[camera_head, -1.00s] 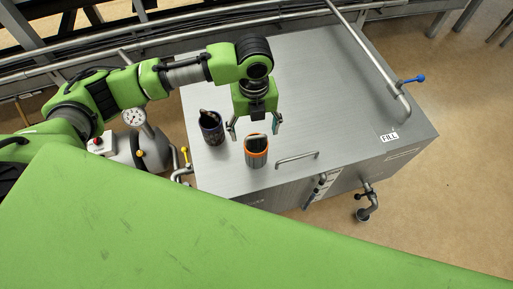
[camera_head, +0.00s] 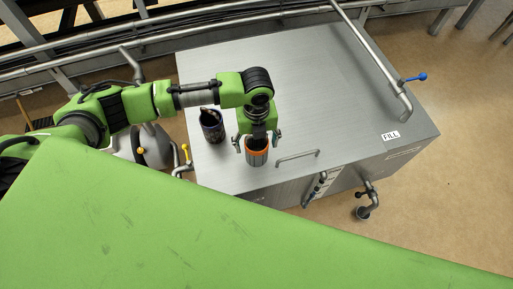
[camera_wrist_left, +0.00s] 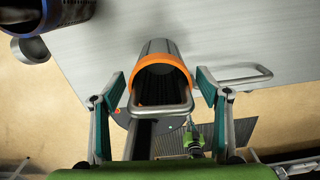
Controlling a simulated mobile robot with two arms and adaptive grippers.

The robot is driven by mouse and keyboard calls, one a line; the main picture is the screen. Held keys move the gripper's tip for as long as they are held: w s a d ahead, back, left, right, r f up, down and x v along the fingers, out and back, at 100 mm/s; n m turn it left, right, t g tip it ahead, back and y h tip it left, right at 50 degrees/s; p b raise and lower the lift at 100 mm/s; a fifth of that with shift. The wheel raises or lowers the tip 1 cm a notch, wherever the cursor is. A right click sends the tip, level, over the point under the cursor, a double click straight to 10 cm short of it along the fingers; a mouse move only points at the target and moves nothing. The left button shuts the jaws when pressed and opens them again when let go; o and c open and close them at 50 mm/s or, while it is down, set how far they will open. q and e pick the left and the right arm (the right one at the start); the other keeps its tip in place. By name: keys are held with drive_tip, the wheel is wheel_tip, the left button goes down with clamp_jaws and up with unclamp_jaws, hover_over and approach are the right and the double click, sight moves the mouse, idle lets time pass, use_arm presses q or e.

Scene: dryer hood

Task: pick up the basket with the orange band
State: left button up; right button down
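The basket with the orange band (camera_head: 257,158) stands on the grey metal top, close to its front edge. In the left wrist view the basket (camera_wrist_left: 160,62) shows its orange rim, dark inside and grey handle loop. My left gripper (camera_head: 257,142) is directly above it, fingers spread. In the left wrist view the gripper (camera_wrist_left: 161,80) has one finger on each side of the handle, with gaps, so it is open and holds nothing. My right gripper is not in view.
A dark blue basket (camera_head: 212,127) stands just left of the orange-banded one. A bar handle (camera_head: 298,156) is fixed to the metal top (camera_head: 320,90) on the right. A pipe with a blue lever (camera_head: 414,78) runs along the far right. The top's middle is clear.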

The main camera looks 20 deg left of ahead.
use_arm(q)
drive_tip(key=c, duration=0.9)
drive_tip(key=shift+r, duration=0.1)
